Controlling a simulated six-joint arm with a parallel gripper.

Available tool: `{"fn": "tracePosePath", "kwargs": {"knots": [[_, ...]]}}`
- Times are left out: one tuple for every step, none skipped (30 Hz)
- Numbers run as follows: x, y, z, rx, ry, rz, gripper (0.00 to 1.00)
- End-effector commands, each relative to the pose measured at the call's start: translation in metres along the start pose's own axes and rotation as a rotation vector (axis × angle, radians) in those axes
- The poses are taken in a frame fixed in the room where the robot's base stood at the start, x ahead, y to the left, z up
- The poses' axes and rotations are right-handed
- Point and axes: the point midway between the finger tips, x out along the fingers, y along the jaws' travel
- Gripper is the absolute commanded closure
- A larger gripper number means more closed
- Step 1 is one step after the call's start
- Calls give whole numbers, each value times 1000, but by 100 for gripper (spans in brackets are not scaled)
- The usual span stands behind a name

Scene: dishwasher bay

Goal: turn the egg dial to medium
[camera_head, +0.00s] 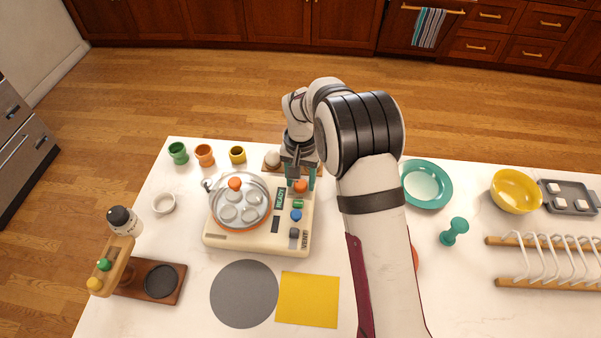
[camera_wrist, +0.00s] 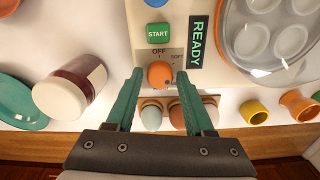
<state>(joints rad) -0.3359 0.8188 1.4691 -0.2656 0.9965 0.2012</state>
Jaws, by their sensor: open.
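The orange egg dial (camera_wrist: 159,75) is a round knob on the cream egg cooker (camera_head: 260,240). It also shows in the head view (camera_head: 301,187). In the wrist view OFF and part of a SOFT label are printed beside it; I cannot make out a medium mark or where the dial points. My gripper (camera_wrist: 160,72) is open, with one teal finger on each side of the dial. I see a gap on each side, and the dial is not gripped. In the head view my gripper (camera_head: 300,180) points down at the cooker's back right corner.
A green START button (camera_wrist: 158,33) and a READY sign (camera_wrist: 198,42) are close to the dial. The clear lid (camera_head: 240,203) with orange knob covers the egg tray. Eggs (camera_wrist: 152,117) stand in a wooden holder just behind the cooker. A jar (camera_wrist: 70,92) stands beside it.

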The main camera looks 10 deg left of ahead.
Motion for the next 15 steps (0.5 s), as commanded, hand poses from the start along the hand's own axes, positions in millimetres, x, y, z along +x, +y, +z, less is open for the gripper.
{"fn": "tracePosePath", "kwargs": {"knots": [[-4, 0, 0, 0, 2, -1, 47], [-7, 0, -1, 0, 2, -1, 47], [-14, 0, -1, 0, 3, -1, 47], [-20, 0, -1, 0, 4, -1, 47], [-27, 0, -1, -1, 5, -2, 47], [-38, -1, -1, 0, 6, -3, 47], [-48, -1, -1, 1, 6, -3, 47], [-57, 0, -1, 0, 6, -3, 47], [-71, -1, -1, 0, 7, -3, 47], [-81, -1, -1, 1, 7, -3, 47], [-91, 0, -1, 0, 7, -3, 47], [-103, -1, -1, 1, 6, -3, 47], [-112, 0, -1, 1, 6, -3, 47], [-120, 0, -1, 0, 6, -3, 47], [-129, 0, -1, 1, 4, -3, 47]]}}
